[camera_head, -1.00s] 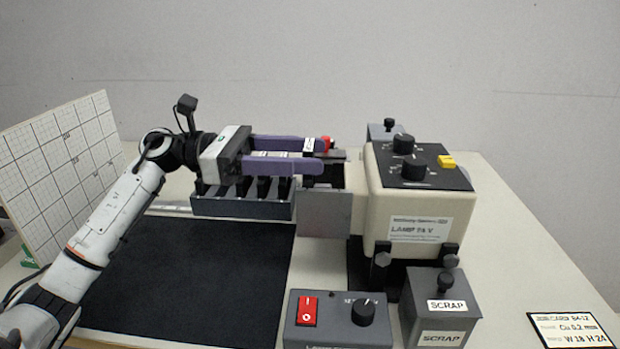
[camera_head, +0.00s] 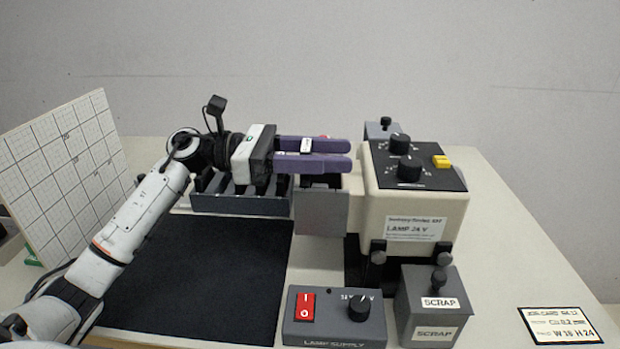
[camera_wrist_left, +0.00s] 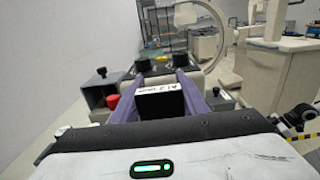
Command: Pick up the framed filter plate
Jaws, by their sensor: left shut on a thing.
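The framed filter plate shows in the wrist view as a dark block (camera_wrist_left: 160,104) with pale lettering on its edge. My left gripper (camera_wrist_left: 183,88) has its two purple fingers pressed along both sides of it. In the head view, the left gripper (camera_head: 335,154) reaches right toward the lamp housing, and a small white label (camera_head: 306,146) shows between its fingers. The plate's body is mostly hidden there by the near finger. Whether it still rests in a holder is unclear. My right gripper is not in view.
The cream lamp housing (camera_head: 415,205) stands right of the fingers, a grey panel (camera_head: 321,214) below them. A slotted rack (camera_head: 240,204) stands under the gripper body. A switch box (camera_head: 335,328) and scrap bin (camera_head: 432,310) stand in front. The black mat (camera_head: 200,270) is clear.

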